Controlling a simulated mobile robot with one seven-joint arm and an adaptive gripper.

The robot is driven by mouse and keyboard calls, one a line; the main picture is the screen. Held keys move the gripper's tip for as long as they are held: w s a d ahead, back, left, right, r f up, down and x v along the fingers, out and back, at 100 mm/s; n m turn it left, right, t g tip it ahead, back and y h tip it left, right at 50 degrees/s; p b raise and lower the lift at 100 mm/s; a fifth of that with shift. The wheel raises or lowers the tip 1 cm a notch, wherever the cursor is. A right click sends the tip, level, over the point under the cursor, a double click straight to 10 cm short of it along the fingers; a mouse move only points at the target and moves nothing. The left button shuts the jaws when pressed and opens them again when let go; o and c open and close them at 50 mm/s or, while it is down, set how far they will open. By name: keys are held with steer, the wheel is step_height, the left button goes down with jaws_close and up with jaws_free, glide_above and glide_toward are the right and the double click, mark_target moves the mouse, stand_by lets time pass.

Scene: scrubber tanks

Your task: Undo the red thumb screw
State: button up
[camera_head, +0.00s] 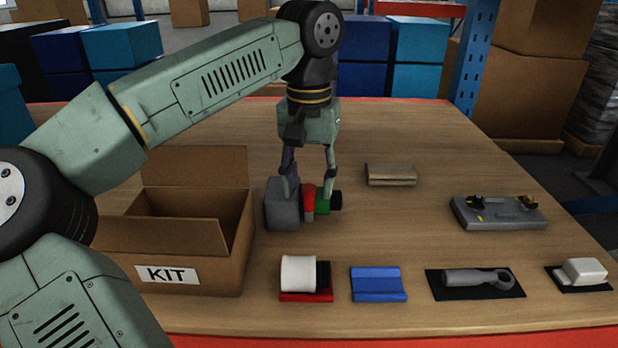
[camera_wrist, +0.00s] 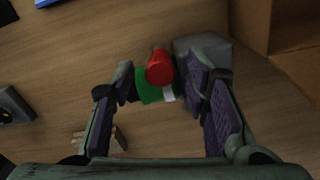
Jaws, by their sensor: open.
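The red thumb screw (camera_head: 308,203) shows in the head view beside a grey block (camera_head: 283,206) and a green part (camera_head: 323,203) with a dark end. In the wrist view the red screw (camera_wrist: 159,68) stands out over the green part (camera_wrist: 150,92), with a small white piece beside it and the grey block (camera_wrist: 207,50) next to it. My gripper (camera_head: 309,190) is open and points down, its fingers on either side of the screw and green part. In the wrist view my gripper (camera_wrist: 160,90) has its purple pads apart. Whether a pad touches anything I cannot tell.
An open cardboard box marked KIT (camera_head: 170,262) stands to the left. In front are a white roll (camera_head: 299,273), a blue block (camera_head: 378,284), a grey wrench-like tool (camera_head: 477,281) and a white item (camera_head: 582,271). A beige block (camera_head: 390,175) and grey fixture (camera_head: 498,213) lie right.

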steer(key=shift+c, duration=0.4)
jaws_close()
